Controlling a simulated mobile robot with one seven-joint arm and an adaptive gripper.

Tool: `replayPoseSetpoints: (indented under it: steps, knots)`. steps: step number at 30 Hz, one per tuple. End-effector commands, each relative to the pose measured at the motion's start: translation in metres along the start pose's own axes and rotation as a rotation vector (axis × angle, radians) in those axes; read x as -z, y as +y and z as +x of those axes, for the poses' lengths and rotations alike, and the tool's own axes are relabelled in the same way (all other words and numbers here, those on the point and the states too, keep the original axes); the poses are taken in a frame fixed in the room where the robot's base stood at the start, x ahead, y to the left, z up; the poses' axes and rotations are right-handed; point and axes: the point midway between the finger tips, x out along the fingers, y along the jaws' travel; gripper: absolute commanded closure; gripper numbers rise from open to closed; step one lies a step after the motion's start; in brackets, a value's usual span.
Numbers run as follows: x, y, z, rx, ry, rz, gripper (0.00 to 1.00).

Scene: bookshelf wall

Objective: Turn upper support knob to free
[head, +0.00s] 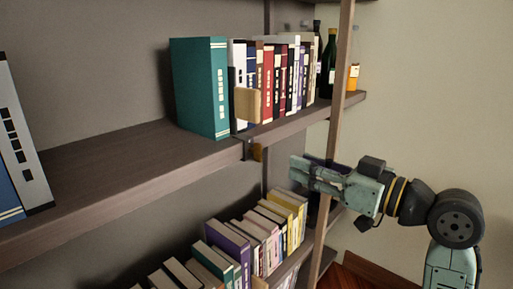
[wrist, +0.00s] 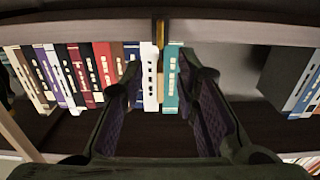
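In the head view, a tan block-shaped piece (head: 247,104) stands at the upper shelf's front edge before the books. I cannot tell how the knob is turned. In the wrist view, where the scene looks upside down, a dark and gold bracket (wrist: 160,32) crosses the shelf edge. My gripper (head: 293,168) is right of the knob and slightly lower in the head view, apart from it. In the wrist view my gripper (wrist: 162,64) has its fingers spread with nothing held between them.
A teal book (head: 200,88) and several others stand on the upper shelf (head: 120,165), with dark bottles (head: 330,63) behind. More books fill the lower shelf (head: 290,268). A wooden post (head: 340,90) rises near my gripper. A grey book (head: 20,130) stands far left.

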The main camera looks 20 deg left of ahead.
Motion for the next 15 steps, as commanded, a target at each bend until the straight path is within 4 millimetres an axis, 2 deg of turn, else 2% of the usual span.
replayPoseSetpoints:
  steps: [5, 15]
  knots:
    - [0.002, -0.001, 0.023, 0.004, -0.001, 0.001, 0.72]
    - [0.002, -0.001, 0.086, 0.003, -0.001, 0.002, 0.72]
